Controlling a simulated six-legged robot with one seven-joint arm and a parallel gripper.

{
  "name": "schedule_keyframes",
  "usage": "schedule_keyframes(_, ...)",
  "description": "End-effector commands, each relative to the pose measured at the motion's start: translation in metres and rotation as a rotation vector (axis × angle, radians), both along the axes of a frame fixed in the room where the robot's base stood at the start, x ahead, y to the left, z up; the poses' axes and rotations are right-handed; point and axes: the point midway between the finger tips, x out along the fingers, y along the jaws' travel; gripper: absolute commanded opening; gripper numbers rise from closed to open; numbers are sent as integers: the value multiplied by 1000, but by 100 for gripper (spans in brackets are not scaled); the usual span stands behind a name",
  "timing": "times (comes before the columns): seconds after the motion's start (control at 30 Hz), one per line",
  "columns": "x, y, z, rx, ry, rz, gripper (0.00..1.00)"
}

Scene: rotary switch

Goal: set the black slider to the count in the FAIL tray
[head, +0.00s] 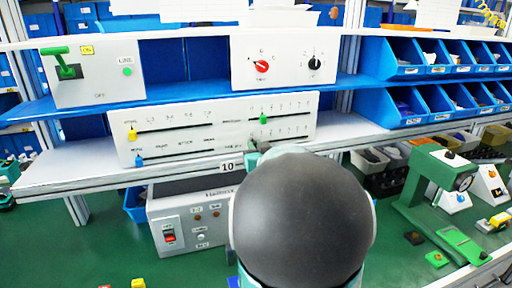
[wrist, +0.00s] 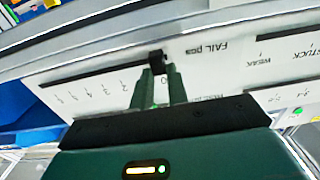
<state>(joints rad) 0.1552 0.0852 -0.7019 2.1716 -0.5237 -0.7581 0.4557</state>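The black slider (wrist: 157,60) shows in the wrist view in its dark slot, beside the FAIL pcs label, near the 0 end of its number scale. My gripper (wrist: 160,69) has its two fingertips at the slider, one on each side. A space shows between the fingers, but I cannot tell whether they touch the knob. In the head view my gripper and the black slider are mostly hidden behind my rounded dark arm link, in front of the white slider panel (head: 190,128). I cannot make out which tray is the FAIL tray.
The panel also carries a yellow slider (head: 132,134), a blue slider (head: 139,160) and a green slider (head: 263,119). Above are a box with a green lever (head: 65,66) and a box with red and black knobs (head: 285,65). Blue bins (head: 400,108) stand right; a green fixture (head: 425,195) stands lower right.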

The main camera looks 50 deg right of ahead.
Motion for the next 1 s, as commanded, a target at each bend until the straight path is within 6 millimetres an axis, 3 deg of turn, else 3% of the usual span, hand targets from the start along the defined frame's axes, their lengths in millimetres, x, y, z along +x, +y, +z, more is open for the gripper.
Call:
schedule_keyframes(0.27,-3,-6,0,-1,2,-2,0)
schedule_keyframes(0.63,-29,-52,-1,-1,2,-3,0)
schedule_keyframes(0.97,-30,-54,-1,1,2,0,0)
schedule_keyframes(1.0,-30,-54,-1,1,2,0,17)
